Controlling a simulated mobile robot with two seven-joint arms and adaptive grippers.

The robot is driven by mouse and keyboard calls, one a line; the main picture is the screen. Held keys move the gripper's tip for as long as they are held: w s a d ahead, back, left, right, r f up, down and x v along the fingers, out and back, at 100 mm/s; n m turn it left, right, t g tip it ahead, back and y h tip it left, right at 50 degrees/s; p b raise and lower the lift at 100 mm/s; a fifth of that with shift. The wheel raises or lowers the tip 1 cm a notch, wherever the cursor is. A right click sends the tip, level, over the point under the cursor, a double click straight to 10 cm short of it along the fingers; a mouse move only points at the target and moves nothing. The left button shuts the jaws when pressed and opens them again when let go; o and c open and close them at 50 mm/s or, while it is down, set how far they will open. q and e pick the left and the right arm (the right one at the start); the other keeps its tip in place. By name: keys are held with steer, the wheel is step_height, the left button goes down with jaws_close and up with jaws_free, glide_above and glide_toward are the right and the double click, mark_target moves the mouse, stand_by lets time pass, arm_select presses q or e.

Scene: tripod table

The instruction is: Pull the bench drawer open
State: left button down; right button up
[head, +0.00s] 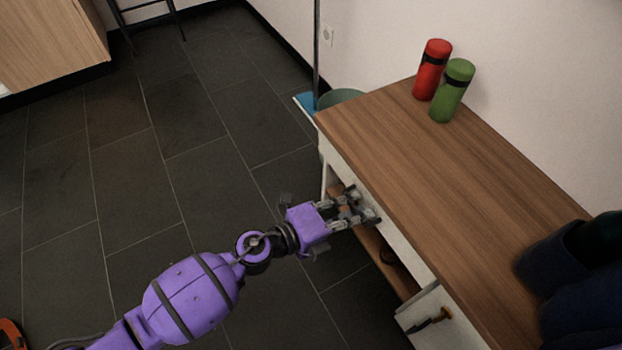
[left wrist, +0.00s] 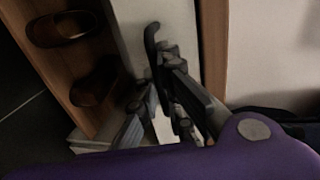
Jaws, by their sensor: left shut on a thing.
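The bench (head: 470,190) has a wooden top and a long white drawer front (head: 402,243) below its edge, above a wooden shelf. My left gripper (head: 364,212) is at this front and shut on the drawer handle. In the left wrist view the dark curved handle (left wrist: 152,45) rises from between the fingers (left wrist: 165,100), against the white drawer front (left wrist: 180,22). The fingers hide part of the handle. No clear gap shows between the drawer front and the bench top. My right gripper is in neither view.
A red bottle (head: 432,70) and a green bottle (head: 452,90) stand at the bench's far end. Dark blue boots (head: 560,265) are at the right. Brown shoes (left wrist: 62,28) sit on the lower shelf. Another dark handle (head: 432,321) is nearby. The tiled floor (head: 190,150) is mostly clear.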

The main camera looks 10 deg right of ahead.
arm_select(q)
steer(key=f+p+v, duration=0.1)
steer(key=f+v, duration=0.1)
steer(key=v, duration=0.7)
steer(key=f+p+v, duration=0.1)
steer(key=v, duration=0.9)
steer(key=shift+s+a+f, duration=0.25)
steer(key=shift+a+f, duration=0.1)
steer(key=shift+a, duration=0.25)
steer(key=c, duration=1.9)
jaws_free()
steer(key=v, duration=1.2)
